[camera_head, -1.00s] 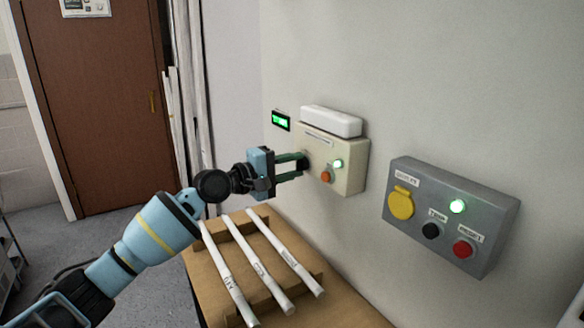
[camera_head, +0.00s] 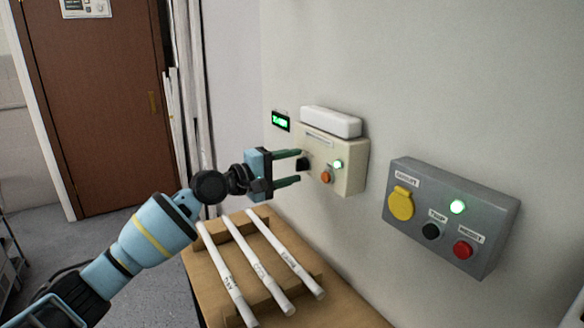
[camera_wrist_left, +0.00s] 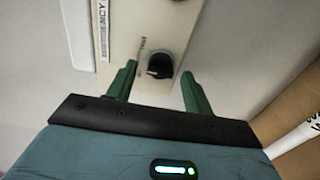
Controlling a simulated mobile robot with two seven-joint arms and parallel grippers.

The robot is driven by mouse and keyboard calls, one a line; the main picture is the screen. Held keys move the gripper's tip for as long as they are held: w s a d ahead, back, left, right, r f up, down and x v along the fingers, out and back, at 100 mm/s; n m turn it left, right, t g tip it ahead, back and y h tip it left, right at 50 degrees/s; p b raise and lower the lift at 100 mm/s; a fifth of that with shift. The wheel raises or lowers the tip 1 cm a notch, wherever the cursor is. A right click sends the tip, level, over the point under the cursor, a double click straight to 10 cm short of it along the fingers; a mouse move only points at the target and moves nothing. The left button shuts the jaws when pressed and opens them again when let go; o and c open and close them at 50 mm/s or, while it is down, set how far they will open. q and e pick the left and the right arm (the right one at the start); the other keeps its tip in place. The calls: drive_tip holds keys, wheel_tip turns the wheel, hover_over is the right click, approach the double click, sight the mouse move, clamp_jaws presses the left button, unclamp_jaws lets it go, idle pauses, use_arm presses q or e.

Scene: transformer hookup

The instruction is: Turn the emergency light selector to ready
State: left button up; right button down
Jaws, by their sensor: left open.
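The emergency light unit is a cream box (camera_head: 350,172) on the wall with a white lamp bar (camera_head: 331,121) on top. Its front carries a black selector knob (camera_head: 303,163), a lit green lamp (camera_head: 338,164) and an orange button (camera_head: 326,177). My left gripper (camera_head: 295,167) is open in front of the box, its fingers above and below the knob in the head view. In the left wrist view the black knob (camera_wrist_left: 160,65) shows just beyond the gap between the open green fingertips (camera_wrist_left: 160,78), apart from them. The knob's label is too blurred to read. My right gripper is not in view.
A grey control box (camera_head: 450,215) with a yellow knob, black and red buttons and a lit green lamp is on the wall to the right. A wooden table (camera_head: 345,305) below holds several white tubes (camera_head: 270,276). A small green display (camera_head: 281,121) is left of the unit.

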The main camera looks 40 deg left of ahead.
use_arm(q)
drive_tip(key=b+v, duration=0.1)
drive_tip(key=v, duration=0.6)
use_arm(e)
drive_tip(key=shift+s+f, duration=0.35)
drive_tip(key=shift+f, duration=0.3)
use_arm(q)
drive_tip(key=shift+s, duration=0.1)
